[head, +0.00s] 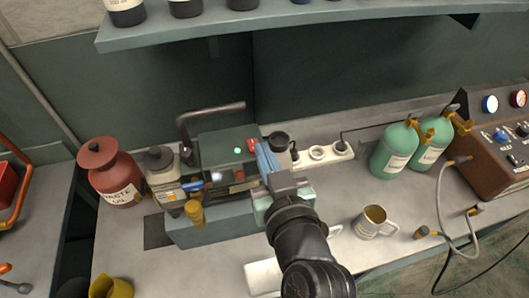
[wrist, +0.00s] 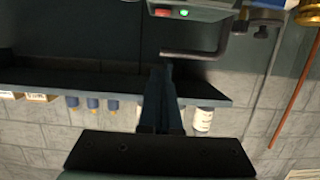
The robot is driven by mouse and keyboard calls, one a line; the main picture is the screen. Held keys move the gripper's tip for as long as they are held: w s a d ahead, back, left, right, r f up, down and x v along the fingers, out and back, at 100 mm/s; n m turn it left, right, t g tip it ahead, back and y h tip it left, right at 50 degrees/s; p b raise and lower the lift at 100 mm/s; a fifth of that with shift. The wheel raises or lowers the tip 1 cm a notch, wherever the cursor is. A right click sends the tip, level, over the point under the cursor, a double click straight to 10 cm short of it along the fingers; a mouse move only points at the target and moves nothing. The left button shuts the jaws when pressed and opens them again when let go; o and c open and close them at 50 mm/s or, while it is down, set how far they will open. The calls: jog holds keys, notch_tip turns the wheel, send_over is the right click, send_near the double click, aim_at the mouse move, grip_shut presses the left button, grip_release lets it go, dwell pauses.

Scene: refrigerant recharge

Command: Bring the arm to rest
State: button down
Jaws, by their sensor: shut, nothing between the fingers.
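My gripper (head: 264,152) is raised over the bench in front of the grey-green machine (head: 218,148), at its right side as seen in the head view. In the wrist view my gripper (wrist: 161,70) shows its two fingers together, with nothing between them. The machine has a curved handle on top and a lit green light, which also shows at the top of the wrist view. My arm comes up from the bottom of the head view and hides part of the bench and the machine's right front. I cannot tell whether the fingers touch the machine.
A red waste oil can (head: 112,178) stands left of the machine. A power strip (head: 327,153), two green cylinders (head: 393,151) and a mug (head: 372,224) stand to the right. A gauge panel with hoses (head: 497,147) is at far right. A shelf (head: 300,20) with bottles hangs above.

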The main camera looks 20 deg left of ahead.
jog(key=w+d+r+m+t+h+b, duration=0.1)
jog(key=w+d+r+t+h, duration=0.2)
jog(key=r, duration=0.7)
jog(key=w+d+r+m+t, duration=0.1)
jog(key=d+r+t, duration=0.25)
jog(key=r, duration=0.65)
jog(key=s+d+r+m+t+h, duration=0.1)
jog(key=s+r+t+h, duration=0.1)
jog(key=r, duration=0.4)
jog(key=s+d+r+m+t+h+b, duration=0.1)
jog(key=s+d+r+m+t, duration=0.1)
jog(key=r, duration=0.5)
jog(key=s+d+r+m+t+h, duration=0.1)
jog(key=s+r+t+h, duration=0.1)
jog(key=s+r+t, duration=0.2)
notch_tip(320, 180, up, 2)
jog(key=shift+s+d+r+m+h, duration=0.2)
jog(key=shift+s+d+m+h, duration=0.1)
jog(key=shift+d+m, duration=0.1)
